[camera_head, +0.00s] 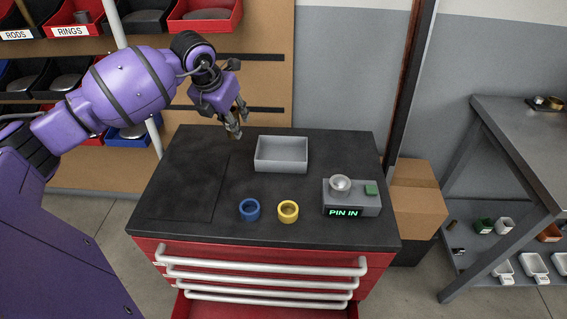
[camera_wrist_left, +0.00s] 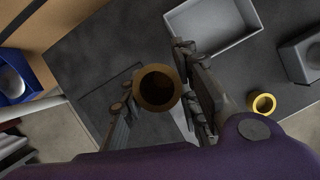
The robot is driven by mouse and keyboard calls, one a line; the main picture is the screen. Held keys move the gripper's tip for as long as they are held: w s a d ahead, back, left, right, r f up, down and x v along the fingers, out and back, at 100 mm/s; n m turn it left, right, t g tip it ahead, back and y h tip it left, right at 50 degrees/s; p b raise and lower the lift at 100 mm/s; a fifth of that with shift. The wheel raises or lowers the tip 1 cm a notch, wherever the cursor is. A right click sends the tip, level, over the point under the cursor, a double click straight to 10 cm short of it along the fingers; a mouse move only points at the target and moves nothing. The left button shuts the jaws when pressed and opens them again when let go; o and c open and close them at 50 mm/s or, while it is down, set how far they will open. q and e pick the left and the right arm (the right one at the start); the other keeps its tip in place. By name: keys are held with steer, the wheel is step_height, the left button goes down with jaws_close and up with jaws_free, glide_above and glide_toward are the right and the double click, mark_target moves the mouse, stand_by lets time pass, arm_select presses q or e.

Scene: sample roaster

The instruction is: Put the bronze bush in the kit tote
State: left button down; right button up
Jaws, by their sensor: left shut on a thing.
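My left gripper (camera_head: 238,124) is over the back of the black cabinet top, left of the grey kit tote (camera_head: 282,167). In the left wrist view it is shut on the bronze bush (camera_wrist_left: 158,88), a brown-gold ring seen end-on with a dark bore, between the fingers. The bush is hard to make out in the head view. The tote is an open, shallow box and looks empty; the left wrist view shows it (camera_wrist_left: 232,47) beyond the fingers, apart from the bush. My right gripper is not in view.
A blue ring (camera_head: 249,210) and a yellow ring (camera_head: 288,211) stand in front of the tote. A grey device (camera_head: 351,199) with a silver dome, green button and "PIN IN" display stands at right. The cabinet top's left side is clear. Shelf bins (camera_head: 203,17) are behind.

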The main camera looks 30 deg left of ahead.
arm_select(q)
steer(key=shift+w+a+r+n, duration=0.25)
steer(key=shift+w+n, duration=0.05)
steer(key=shift+n, duration=0.1)
steer(key=shift+w+d, duration=0.15)
steer(key=shift+w, duration=0.15)
steer(key=w+d+f, duration=0.2)
steer(key=d, duration=0.1)
steer(key=w+d+f, duration=0.5)
steer(key=d+f, duration=0.1)
steer(key=shift+w+p, duration=0.3)
steer(key=shift+w, duration=0.05)
steer(key=shift+w+d+f, duration=0.35)
steer(key=shift+d+f, duration=0.15)
steer(key=shift+f, duration=0.2)
step_height(320, 180, down, 3)
steer(key=shift+f, duration=0.15)
